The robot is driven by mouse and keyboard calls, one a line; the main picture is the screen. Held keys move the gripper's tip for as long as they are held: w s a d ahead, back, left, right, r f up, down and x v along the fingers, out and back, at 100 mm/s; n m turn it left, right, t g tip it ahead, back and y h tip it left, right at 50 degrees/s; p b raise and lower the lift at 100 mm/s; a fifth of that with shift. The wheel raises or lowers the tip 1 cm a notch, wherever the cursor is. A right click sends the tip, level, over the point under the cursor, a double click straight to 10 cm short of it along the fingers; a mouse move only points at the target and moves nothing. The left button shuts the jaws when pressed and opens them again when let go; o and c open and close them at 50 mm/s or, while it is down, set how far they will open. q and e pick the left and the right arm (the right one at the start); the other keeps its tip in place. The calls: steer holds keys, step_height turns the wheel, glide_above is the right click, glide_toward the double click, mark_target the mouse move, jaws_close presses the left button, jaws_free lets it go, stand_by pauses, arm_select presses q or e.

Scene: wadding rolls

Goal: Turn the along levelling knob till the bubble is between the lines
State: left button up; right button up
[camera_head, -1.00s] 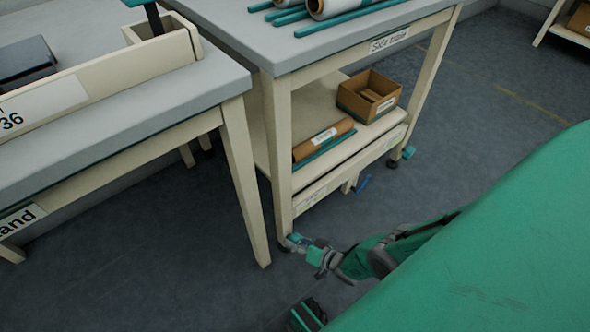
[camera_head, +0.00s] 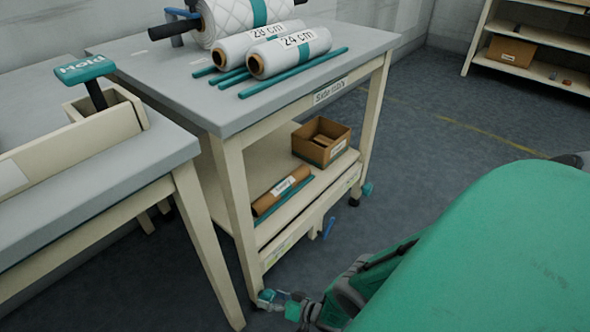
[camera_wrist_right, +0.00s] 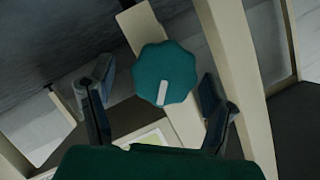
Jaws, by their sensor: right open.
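A teal faceted knob (camera_wrist_right: 165,72) with a white pointer mark shows in the right wrist view. My right gripper (camera_wrist_right: 158,90) is open, with one finger on each side of the knob and gaps visible. In the head view this knob (camera_head: 265,296) is low at the side table's near leg, and my right gripper (camera_head: 282,301) reaches it from the right. A second teal knob (camera_head: 367,188) is at the far right leg. Whether either is the along knob cannot be read. No bubble can be made out. My left gripper is out of view.
The side table (camera_head: 190,85) carries white rolls (camera_head: 290,52) and teal rods. Its lower shelf holds a cardboard box (camera_head: 321,142) and a brown roll (camera_head: 281,190). Another table (camera_head: 100,180) stands left; floor is clear right.

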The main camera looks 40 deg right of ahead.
steer(key=shift+s+d+r, duration=0.2)
steer(key=shift+s+r, duration=0.1)
steer(key=shift+s, duration=0.2)
steer(key=v, duration=0.9)
steer(key=shift+s, duration=0.4)
steer(key=shift+d, duration=0.15)
steer(key=w+a+r+n+g+h, duration=0.1)
steer(key=w+a+r+g+h, duration=0.2)
steer(key=r+g, duration=0.25)
steer(key=s+r+n+g+h, duration=0.15)
steer(key=s+r+g, duration=0.25)
steer(key=s+r, duration=0.45)
steer(key=s+r+n+g, duration=0.2)
steer(key=s+r+g, duration=0.25)
steer(key=r, duration=0.65)
step_height(320, 180, up, 18)
steer(key=t+p, duration=0.1)
steer(key=p, duration=1.7)
steer(key=shift+s, duration=0.45)
